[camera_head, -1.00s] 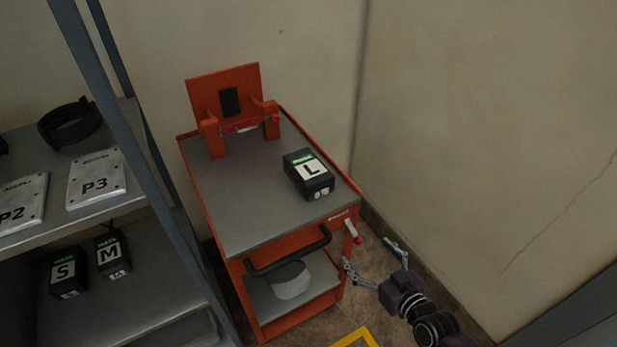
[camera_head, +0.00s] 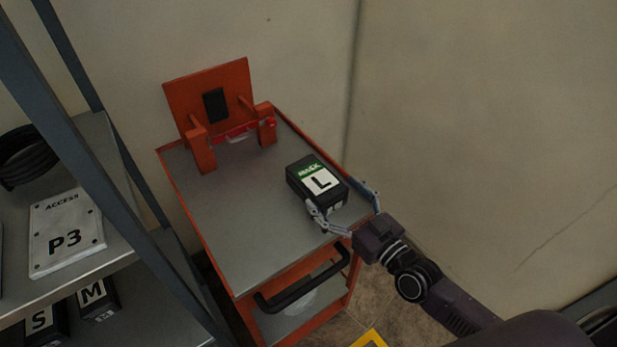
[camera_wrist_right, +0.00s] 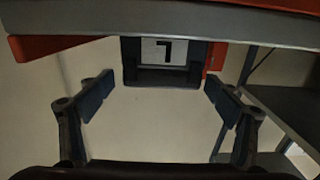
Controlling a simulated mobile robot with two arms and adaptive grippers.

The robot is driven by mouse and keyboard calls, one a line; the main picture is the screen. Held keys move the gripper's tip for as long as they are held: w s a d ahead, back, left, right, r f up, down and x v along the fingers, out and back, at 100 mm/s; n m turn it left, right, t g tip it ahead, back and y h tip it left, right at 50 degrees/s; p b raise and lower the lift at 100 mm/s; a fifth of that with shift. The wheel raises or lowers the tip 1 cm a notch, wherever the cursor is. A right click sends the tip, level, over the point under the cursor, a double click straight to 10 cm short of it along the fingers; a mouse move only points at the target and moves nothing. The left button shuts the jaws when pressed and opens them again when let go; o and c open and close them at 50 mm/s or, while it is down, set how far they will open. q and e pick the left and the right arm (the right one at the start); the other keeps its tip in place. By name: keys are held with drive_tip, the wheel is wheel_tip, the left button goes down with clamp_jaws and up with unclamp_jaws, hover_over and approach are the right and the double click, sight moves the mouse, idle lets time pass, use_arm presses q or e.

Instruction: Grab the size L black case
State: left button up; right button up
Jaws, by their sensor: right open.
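The size L black case (camera_head: 305,178), with a green and white label marked L, lies on the grey top of the orange cart (camera_head: 235,235), near its front right. My right gripper (camera_head: 343,205) is open at the near end of the case, one finger on each side of that end. In the right wrist view the case (camera_wrist_right: 163,75) shows at the top middle, beyond and between the open fingers of my right gripper (camera_wrist_right: 163,98). The fingers look apart from it there. My left gripper is not in view.
An orange stand (camera_head: 215,100) rises at the cart's back. A black handle (camera_head: 300,280) crosses the cart's front. At left, a shelf rack (camera_head: 150,165) holds a P3 plate (camera_head: 65,235) and S (camera_head: 40,322) and M (camera_head: 97,298) cases. A wall is on the right.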

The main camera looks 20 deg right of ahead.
sight(316, 180)
drive_tip(key=x, duration=0.2)
drive_tip(key=shift+w+a+f, duration=0.2)
drive_tip(key=shift+w+f, duration=0.05)
drive_tip(key=shift+w, duration=0.1)
drive_tip(key=w, duration=0.1)
drive_tip(key=w+a, duration=0.1)
drive_tip(key=w+f, duration=0.1)
drive_tip(key=shift+w+a, duration=0.2)
drive_tip(key=shift+w, duration=0.05)
drive_tip(key=c, duration=1)
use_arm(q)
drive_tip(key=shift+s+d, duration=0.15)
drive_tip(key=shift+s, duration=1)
use_arm(e)
drive_tip(key=shift+w+r, duration=0.1)
drive_tip(key=shift+r, duration=0.05)
drive_tip(key=c, duration=0.7)
drive_tip(key=shift+r, duration=0.1)
